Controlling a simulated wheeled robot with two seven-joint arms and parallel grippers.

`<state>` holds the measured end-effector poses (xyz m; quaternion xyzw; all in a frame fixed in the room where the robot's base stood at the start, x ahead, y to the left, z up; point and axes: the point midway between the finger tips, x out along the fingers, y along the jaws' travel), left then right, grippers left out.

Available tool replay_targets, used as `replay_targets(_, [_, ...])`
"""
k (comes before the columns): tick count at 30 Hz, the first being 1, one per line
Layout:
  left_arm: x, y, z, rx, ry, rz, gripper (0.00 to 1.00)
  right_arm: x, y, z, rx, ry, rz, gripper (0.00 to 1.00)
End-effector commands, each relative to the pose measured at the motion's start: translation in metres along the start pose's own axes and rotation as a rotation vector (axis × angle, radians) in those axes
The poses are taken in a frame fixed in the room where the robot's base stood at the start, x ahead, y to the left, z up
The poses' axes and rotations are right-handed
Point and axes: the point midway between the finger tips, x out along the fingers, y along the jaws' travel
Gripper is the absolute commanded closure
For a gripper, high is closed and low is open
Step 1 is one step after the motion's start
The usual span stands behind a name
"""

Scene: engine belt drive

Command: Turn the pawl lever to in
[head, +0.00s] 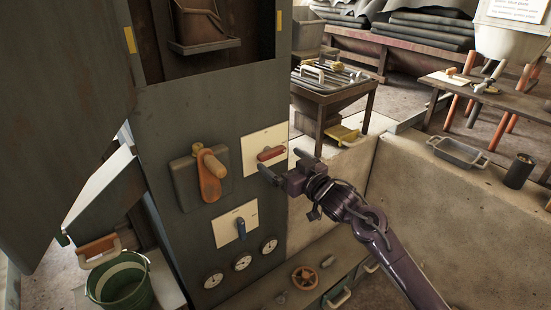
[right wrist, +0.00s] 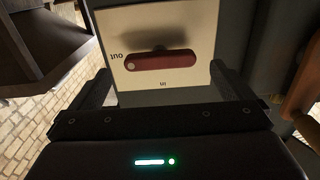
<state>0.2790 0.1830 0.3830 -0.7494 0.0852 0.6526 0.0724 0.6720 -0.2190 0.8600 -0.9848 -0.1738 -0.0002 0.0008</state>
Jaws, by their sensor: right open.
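The pawl lever (head: 271,153) is a red bar on a white plate (head: 256,139) at the right of the grey panel. In the right wrist view the red lever (right wrist: 165,61) lies about level, its pale-dotted end beside the word OUT. The word IN sits below the bar's middle on the plate there, and the lettering is upside down. My right gripper (head: 283,163) is open and empty in front of the plate. In the right wrist view its two fingers stand apart on either side of the lever, with no visible contact. My left gripper is not in view.
A wooden-handled lever (head: 208,177) on a dark block stands left of the plate. A blue lever (head: 240,228) on another white plate is below, above several gauges (head: 243,262). A red handwheel (head: 304,278) is low down. A green bucket (head: 121,284) stands lower left.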

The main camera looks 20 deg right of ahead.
Motion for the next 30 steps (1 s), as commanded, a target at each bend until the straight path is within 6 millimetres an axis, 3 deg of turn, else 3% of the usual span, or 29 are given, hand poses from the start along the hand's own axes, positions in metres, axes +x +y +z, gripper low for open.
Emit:
replay_targets(7, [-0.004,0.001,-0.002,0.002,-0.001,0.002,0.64,0.032,0.0,0.0,0.0,0.0,0.001,0.0])
replay_targets(18, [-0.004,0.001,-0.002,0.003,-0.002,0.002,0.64,0.037,0.0,0.001,-0.001,-0.001,0.001,0.0])
replay_targets(27, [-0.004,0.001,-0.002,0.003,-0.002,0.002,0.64,0.037,0.0,0.001,-0.001,-0.001,0.001,0.39])
replay_targets(30, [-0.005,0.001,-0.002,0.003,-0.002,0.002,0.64,0.037,0.0,0.001,-0.003,-0.001,0.001,0.41])
